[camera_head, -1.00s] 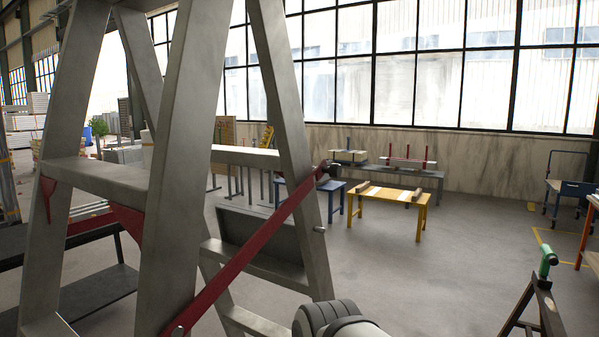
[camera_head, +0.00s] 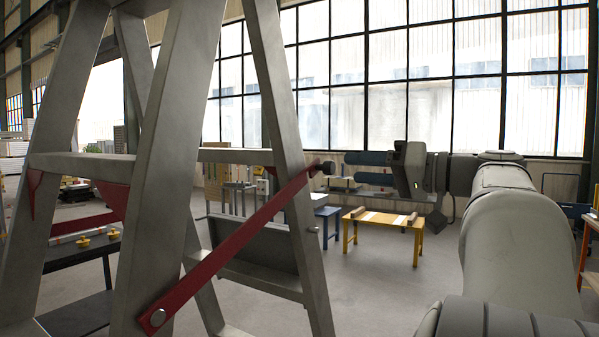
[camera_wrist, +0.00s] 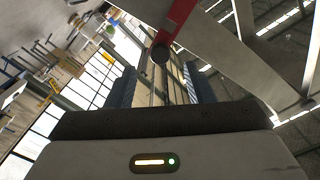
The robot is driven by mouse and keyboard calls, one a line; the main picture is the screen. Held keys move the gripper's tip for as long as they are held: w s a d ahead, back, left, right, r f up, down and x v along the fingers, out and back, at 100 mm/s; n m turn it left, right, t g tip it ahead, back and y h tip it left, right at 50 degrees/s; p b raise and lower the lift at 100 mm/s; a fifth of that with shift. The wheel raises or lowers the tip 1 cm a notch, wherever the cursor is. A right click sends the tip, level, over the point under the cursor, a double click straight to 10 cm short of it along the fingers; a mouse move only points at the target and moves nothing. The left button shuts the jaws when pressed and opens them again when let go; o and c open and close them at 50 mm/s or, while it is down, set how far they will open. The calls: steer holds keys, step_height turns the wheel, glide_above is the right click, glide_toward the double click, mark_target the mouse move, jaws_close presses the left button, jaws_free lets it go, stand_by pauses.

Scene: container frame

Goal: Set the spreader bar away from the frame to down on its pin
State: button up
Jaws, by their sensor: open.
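The red spreader bar (camera_head: 235,245) slants up from a bolt on the near leg of the grey frame (camera_head: 165,170), across the right leg. Its black end knob (camera_head: 328,167) sticks out just right of that leg. A small pin (camera_head: 313,229) projects from the right leg, below the bar. My gripper (camera_head: 346,168) is to the right of the knob with its two blue fingers open and pointing left at it. In the wrist view the knob (camera_wrist: 160,53) is centred between the fingertips (camera_wrist: 163,75), with the red bar (camera_wrist: 178,17) beyond. Nothing is held; contact cannot be told.
A yellow bench (camera_head: 383,228) and a blue bench (camera_head: 327,215) stand behind on the floor. A dark table (camera_head: 75,262) with small yellow items is at the left behind the frame. Open floor (camera_head: 350,295) lies right of the frame.

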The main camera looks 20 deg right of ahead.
mark_target(333, 168)
steer(key=p+x, duration=0.1)
steer(key=x, duration=0.6)
steer(key=shift+c, duration=0.5)
jaws_close()
